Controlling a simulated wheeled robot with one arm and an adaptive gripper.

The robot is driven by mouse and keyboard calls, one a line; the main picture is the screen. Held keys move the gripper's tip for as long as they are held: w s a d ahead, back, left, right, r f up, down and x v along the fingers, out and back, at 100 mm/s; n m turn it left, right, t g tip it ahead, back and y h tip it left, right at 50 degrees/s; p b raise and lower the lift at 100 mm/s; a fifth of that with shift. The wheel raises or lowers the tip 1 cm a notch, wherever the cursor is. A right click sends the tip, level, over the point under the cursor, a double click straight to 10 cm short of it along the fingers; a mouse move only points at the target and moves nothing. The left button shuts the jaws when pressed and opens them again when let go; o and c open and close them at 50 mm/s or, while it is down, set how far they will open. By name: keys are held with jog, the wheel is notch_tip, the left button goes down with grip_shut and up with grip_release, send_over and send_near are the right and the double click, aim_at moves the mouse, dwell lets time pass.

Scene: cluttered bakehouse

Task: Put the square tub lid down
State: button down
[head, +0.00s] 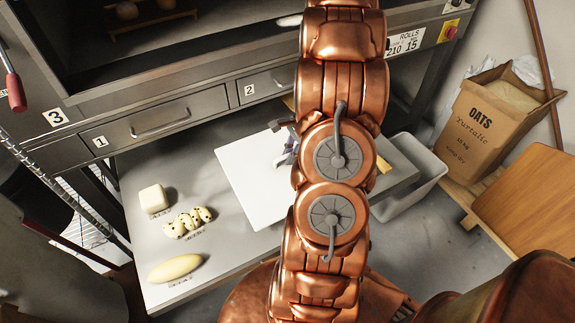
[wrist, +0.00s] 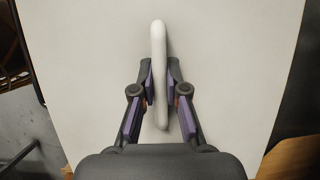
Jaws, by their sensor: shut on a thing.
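The square tub lid (head: 245,185) is a flat white panel over the grey table, partly hidden behind my arm. In the wrist view its pale face (wrist: 230,60) fills most of the picture. A white bar handle (wrist: 159,40) stands up from it. My gripper (wrist: 160,92) is shut on this bar, with one finger pad on each side. In the head view my gripper (head: 284,145) is mostly hidden by my arm. I cannot tell whether the lid touches the table.
On the table (head: 215,255) to the left lie a pale block (head: 153,199), a spotted dough piece (head: 187,222) and a long loaf (head: 175,268). The oven with drawers (head: 165,120) stands behind. A grey bin (head: 415,190) and an oats sack (head: 490,120) are at right.

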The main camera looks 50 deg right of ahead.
jog(key=shift+f, duration=2.15)
jog(key=shift+a+f, duration=0.1)
jog(key=shift+f, duration=0.05)
jog(key=c, duration=1.2)
grip_release()
